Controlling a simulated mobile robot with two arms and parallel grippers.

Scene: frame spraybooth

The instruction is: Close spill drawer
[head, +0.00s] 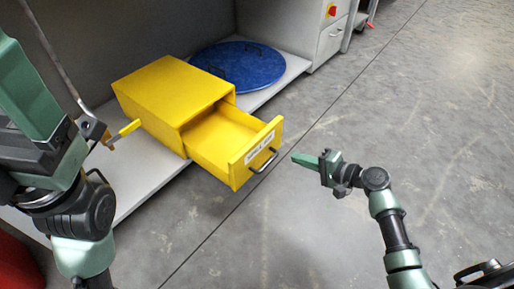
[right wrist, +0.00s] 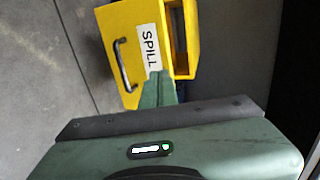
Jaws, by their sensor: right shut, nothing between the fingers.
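The yellow spill drawer (head: 224,134) is pulled out of its yellow cabinet (head: 170,92) and stands open in the head view. Its front carries a white label and a dark bar handle (head: 264,161). In the right wrist view the drawer front (right wrist: 131,27) shows the word SPILL, with the handle (right wrist: 122,66) left of the label. My right gripper (head: 297,158) is shut and empty, just right of the handle and apart from it in the head view. Its shut fingers (right wrist: 158,90) overlap the label's lower end in the right wrist view. My left arm is at the left; its fingers cannot be made out.
The cabinet stands on a pale low ledge (head: 148,190). A round blue lid (head: 238,66) lies behind it. A yellow-handled lever (head: 125,131) is near my left arm. A grey cabinet (head: 331,38) stands at the back. Concrete floor (head: 420,110) is clear at the right.

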